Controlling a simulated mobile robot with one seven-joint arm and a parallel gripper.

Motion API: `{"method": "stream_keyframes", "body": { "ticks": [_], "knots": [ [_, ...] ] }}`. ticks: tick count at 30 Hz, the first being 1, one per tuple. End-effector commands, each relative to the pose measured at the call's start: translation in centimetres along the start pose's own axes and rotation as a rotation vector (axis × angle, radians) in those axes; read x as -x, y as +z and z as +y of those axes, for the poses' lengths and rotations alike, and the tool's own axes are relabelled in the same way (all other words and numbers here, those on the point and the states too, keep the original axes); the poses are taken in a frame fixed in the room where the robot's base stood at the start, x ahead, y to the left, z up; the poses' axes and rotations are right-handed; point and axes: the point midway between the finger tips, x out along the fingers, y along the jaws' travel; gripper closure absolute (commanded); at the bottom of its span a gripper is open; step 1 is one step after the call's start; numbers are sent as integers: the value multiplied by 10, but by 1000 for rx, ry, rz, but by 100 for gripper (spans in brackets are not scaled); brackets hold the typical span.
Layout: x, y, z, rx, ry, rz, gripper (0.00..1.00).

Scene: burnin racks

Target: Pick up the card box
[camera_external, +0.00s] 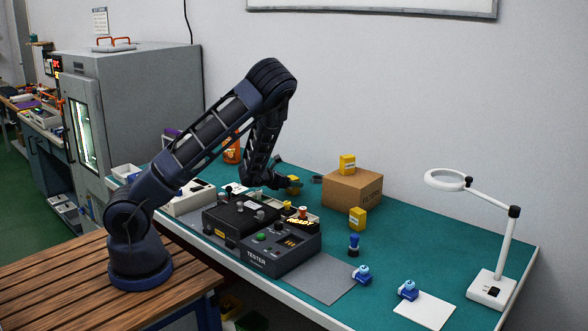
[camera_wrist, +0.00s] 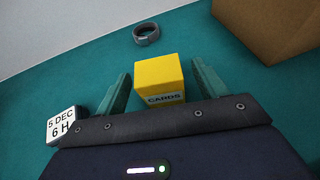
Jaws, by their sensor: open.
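The card box is a yellow block (camera_wrist: 158,80) with a "CARDS" label on its lower front edge in the wrist view. It stands on the teal bench top between the two fingers of my gripper (camera_wrist: 162,72). The fingers are apart, one on each side of the box, with a visible gap on each side. In the external view the yellow box (camera_external: 294,183) is partly hidden by my gripper (camera_external: 288,184), which is low over the bench behind the tester.
A cardboard box (camera_external: 352,190) with another yellow box (camera_external: 347,163) on top stands right of my gripper. A third yellow box (camera_external: 357,217) is in front. A dark ring (camera_wrist: 146,34) lies beyond the card box. A white date block (camera_wrist: 61,125) is at left. The tester (camera_external: 275,250) is nearer.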

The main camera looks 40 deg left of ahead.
Motion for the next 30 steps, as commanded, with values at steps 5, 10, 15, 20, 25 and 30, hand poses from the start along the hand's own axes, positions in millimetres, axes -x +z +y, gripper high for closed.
{"method": "stream_keyframes", "body": {
  "ticks": [5,10,15,20,25,30],
  "knots": [
    [-22,-1,0,-1,-1,1,29],
    [-30,-1,0,-1,-1,1,29],
    [-30,-1,0,-1,-1,1,29],
    [-30,-1,0,-1,-1,1,59],
    [-30,-1,0,0,-1,1,78],
    [-29,0,0,0,-1,1,78]
  ]
}}
